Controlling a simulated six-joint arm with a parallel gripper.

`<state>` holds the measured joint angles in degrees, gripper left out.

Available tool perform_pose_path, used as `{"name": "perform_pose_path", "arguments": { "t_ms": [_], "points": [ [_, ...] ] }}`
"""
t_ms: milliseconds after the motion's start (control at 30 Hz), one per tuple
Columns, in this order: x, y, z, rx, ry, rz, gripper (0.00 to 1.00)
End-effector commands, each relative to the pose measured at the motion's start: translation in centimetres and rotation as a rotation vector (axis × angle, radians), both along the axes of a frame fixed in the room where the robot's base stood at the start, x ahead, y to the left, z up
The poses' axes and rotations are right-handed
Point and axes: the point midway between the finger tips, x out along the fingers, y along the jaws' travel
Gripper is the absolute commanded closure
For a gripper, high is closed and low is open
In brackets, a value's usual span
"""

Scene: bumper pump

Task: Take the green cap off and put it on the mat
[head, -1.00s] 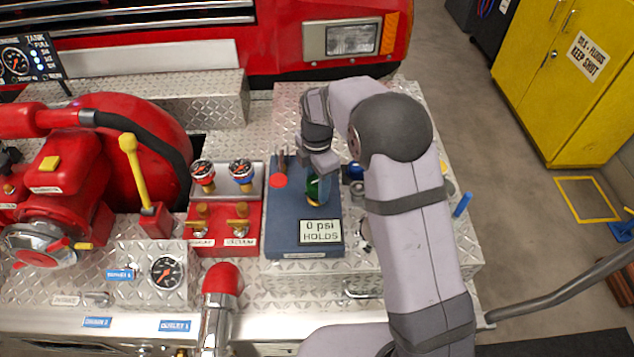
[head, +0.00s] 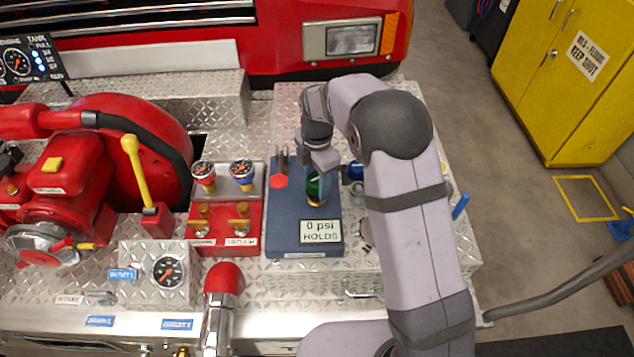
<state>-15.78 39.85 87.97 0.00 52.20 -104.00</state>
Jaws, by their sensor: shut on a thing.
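The green cap (head: 314,188) shows as a small green patch on the blue-grey panel, just above the "0 psi HOLDS" sign. A yellowish part shows directly below it. My gripper (head: 318,178) points down at the cap and is shut on it. The fingers and wrist hide much of the cap, so I cannot tell whether it is still seated. I cannot single out a separate mat; the flat blue-grey panel (head: 285,225) lies under the gripper.
A red round piece (head: 279,181) lies on the panel left of the cap. The red gauge block (head: 226,230) borders the panel on the left. The sign (head: 321,232) stands in front.

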Motion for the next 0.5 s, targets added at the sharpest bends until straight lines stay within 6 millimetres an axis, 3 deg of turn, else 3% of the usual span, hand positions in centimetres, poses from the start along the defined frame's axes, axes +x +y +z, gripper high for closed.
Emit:
{"name": "perform_pose_path", "arguments": {
  "t_ms": [500],
  "points": [
    [0.0, 0.0, 1.6, 0.0, -0.001, 0.0, 0.87]
  ]
}}
